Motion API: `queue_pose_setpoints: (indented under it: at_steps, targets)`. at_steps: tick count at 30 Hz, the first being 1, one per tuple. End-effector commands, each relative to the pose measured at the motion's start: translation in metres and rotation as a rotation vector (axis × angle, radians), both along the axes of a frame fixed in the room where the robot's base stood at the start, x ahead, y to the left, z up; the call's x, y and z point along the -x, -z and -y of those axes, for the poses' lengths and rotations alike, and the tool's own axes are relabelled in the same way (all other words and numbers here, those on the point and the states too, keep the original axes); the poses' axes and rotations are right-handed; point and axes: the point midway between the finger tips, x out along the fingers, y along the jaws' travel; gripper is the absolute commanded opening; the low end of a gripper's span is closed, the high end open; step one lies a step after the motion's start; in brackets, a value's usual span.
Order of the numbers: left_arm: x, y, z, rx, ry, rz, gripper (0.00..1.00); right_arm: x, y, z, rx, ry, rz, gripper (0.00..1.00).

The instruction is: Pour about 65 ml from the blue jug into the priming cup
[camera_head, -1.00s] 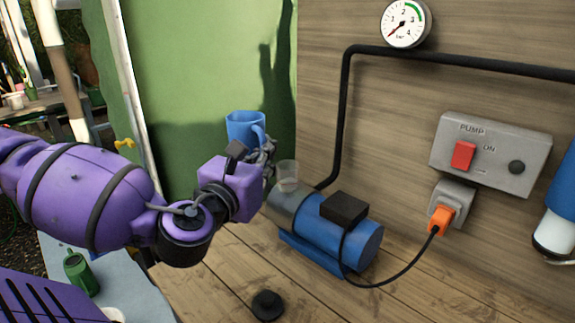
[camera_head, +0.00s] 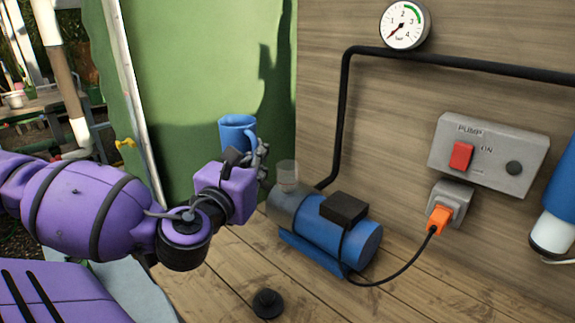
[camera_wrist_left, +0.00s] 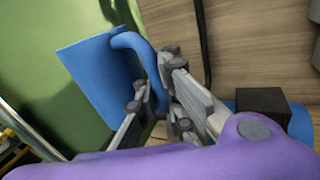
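The blue jug (camera_head: 236,133) is held up beside the pump, in front of the green wall, and looks close to upright. My left gripper (camera_head: 262,158) is shut on its handle; the left wrist view shows the fingers (camera_wrist_left: 158,100) around the handle on the jug body (camera_wrist_left: 95,75). The priming cup (camera_head: 287,172) is a small clear cup on top of the pump's grey end. The jug is up and left of the cup, apart from it. The liquid levels in the jug and cup cannot be made out. My right gripper is not in view.
The blue pump (camera_head: 335,238) stands on the wooden bench (camera_head: 210,292). A black cap (camera_head: 267,303) lies in front of it. A black pipe (camera_head: 342,120) rises behind the cup. A switch box (camera_head: 490,155), an orange plug (camera_head: 439,219) and a gauge (camera_head: 405,25) are on the wooden wall.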

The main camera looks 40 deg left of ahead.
Motion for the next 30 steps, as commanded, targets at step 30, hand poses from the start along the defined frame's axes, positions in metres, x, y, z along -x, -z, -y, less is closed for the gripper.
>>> queue_pose_setpoints:
  at_steps: [30]
  targets:
    - [-0.001,0.014,0.002,-0.001,-0.004,0.009,0.00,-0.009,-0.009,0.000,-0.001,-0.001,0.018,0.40]
